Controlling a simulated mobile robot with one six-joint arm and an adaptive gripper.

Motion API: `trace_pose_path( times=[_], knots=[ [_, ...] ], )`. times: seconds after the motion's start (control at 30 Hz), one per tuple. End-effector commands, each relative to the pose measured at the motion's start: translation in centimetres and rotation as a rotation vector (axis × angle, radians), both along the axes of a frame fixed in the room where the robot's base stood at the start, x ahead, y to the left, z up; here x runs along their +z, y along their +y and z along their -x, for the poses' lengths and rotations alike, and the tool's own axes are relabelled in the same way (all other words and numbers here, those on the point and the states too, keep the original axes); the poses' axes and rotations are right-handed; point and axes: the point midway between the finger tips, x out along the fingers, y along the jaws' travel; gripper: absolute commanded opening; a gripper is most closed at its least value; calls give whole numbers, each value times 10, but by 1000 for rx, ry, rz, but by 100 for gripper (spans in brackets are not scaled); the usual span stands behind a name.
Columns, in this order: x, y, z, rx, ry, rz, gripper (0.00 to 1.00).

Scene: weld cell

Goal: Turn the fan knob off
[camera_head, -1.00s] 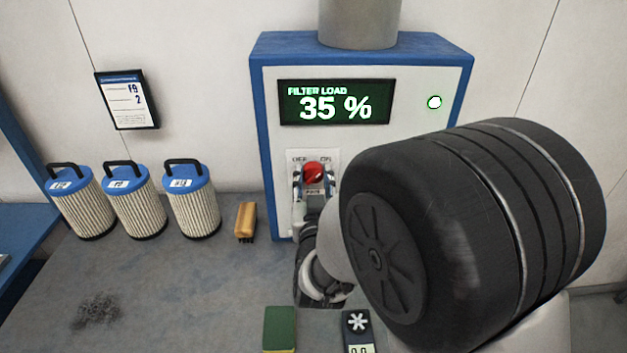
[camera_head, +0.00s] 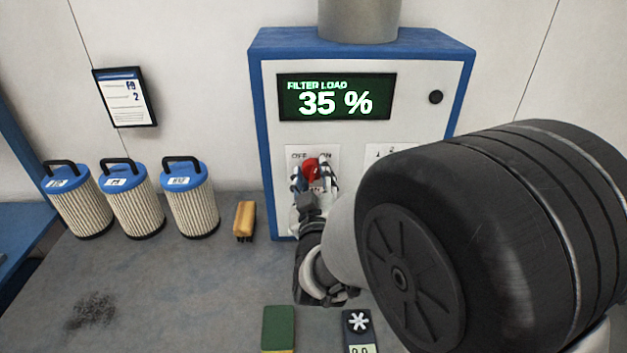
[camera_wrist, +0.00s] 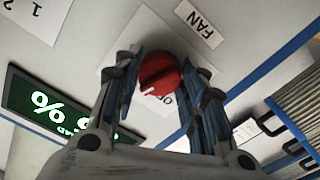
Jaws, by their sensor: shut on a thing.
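The red fan knob (camera_head: 311,169) is on the front of a blue and white cabinet (camera_head: 420,125), below its display. OFF is printed at the plate's upper left and ON at its upper right. In the wrist view the knob (camera_wrist: 159,70) sits between my fingers, its white mark towards the picture's lower left, beside a partly hidden label. A FAN label (camera_wrist: 200,24) is near it. My gripper (camera_head: 314,178) is shut on the knob; it also shows in the wrist view (camera_wrist: 168,82). The round indicator (camera_head: 436,97) is dark.
The display (camera_head: 335,98) reads FILTER LOAD 35 %. Several blue-capped filters (camera_head: 189,202) and a brush (camera_head: 245,220) stand left of the cabinet. A green sponge (camera_head: 278,326) and a small meter (camera_head: 358,328) lie in front.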

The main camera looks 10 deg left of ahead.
Motion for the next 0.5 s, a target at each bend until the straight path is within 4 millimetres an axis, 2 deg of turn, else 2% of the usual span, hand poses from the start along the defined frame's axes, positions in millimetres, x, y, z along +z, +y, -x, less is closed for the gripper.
trace_pose_path(
  times=[0.5],
  knots=[
    [1, -1, -1, -2, -124, 473, 14]
  ],
)
